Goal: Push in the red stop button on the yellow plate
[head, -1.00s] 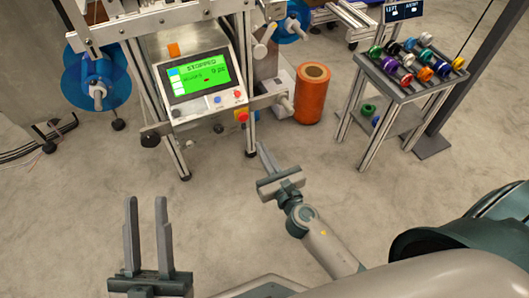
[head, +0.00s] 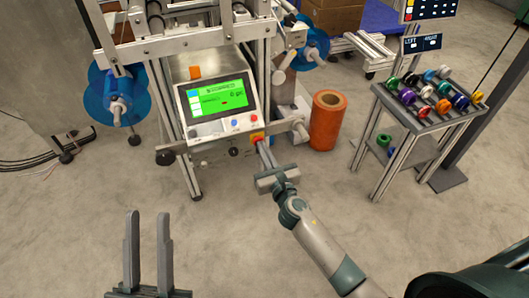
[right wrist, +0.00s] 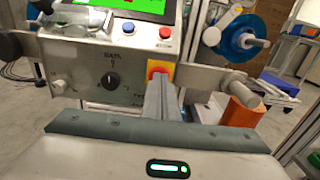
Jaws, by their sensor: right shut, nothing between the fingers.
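The red stop button on its yellow plate (head: 257,139) is on the machine's front, below the right end of the green-screen panel (head: 217,101). My right gripper (head: 262,145) is shut and empty, its fingertips at the lower edge of the plate in the head view. In the right wrist view the shut fingers (right wrist: 160,82) point at the yellow plate (right wrist: 151,65) and cover most of the button; some red (right wrist: 159,66) shows above the tips. I cannot tell whether they touch. My left gripper (head: 147,215) is open and empty over the floor, at the lower left.
A black knob (right wrist: 109,81) sits left of the button, and a horizontal bar with a round end (head: 300,131) sits to its right. An orange roll (head: 328,120) stands on the floor, and a rack of coloured spools (head: 430,100) is further right.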

